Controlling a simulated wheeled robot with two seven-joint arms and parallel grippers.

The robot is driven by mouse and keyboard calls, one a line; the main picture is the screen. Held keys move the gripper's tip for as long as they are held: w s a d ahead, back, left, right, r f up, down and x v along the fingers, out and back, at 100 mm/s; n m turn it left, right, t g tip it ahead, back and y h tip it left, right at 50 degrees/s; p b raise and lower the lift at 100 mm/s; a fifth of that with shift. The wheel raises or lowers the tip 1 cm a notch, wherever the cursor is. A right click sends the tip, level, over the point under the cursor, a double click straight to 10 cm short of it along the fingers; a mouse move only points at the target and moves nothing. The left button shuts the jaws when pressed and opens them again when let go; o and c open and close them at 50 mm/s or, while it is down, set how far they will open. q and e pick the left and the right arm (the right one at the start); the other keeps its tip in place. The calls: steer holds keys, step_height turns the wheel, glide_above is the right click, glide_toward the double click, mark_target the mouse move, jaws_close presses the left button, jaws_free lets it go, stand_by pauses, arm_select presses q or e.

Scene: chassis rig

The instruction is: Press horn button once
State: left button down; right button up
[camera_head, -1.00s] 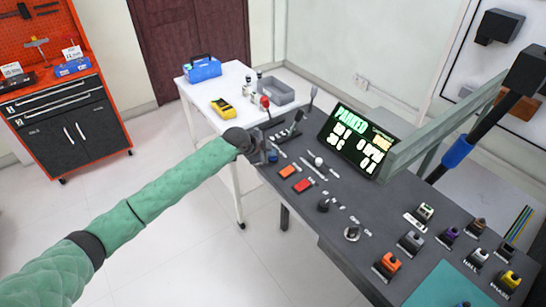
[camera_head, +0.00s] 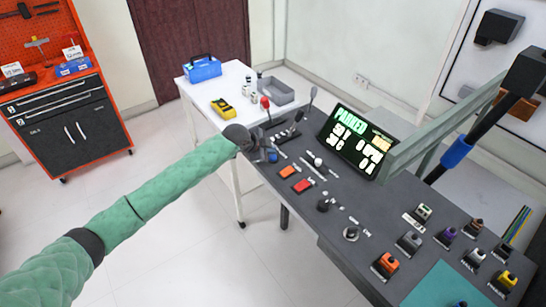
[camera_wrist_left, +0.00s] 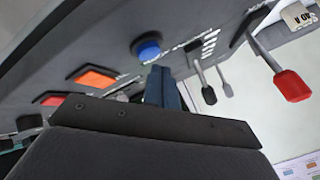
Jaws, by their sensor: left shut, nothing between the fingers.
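A round blue button (camera_head: 272,157) sits on the dark console (camera_head: 330,215), near its left edge. The blue button also shows in the left wrist view (camera_wrist_left: 147,48), beside an orange square button (camera_wrist_left: 95,78). No label that I can read marks any of these as the horn. My left gripper (camera_head: 262,148) is over the console's left end, close to the blue button. In the left wrist view its fingers (camera_wrist_left: 163,85) are shut and empty, pointing towards the panel just below the blue button in the picture. Contact cannot be told. My right gripper is not in view.
An orange button (camera_head: 289,172) and a red button (camera_head: 303,185) lie nearby. A red-tipped lever (camera_wrist_left: 290,84) and grey levers (camera_wrist_left: 205,88) stand beside the blue button. A screen (camera_head: 355,142) reading PARKED stands behind. A white table (camera_head: 205,92) is at the back left.

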mark_target(270, 158)
arm_select(q)
steer(key=shift+r+p, duration=1.75)
steer(key=shift+r, duration=0.8)
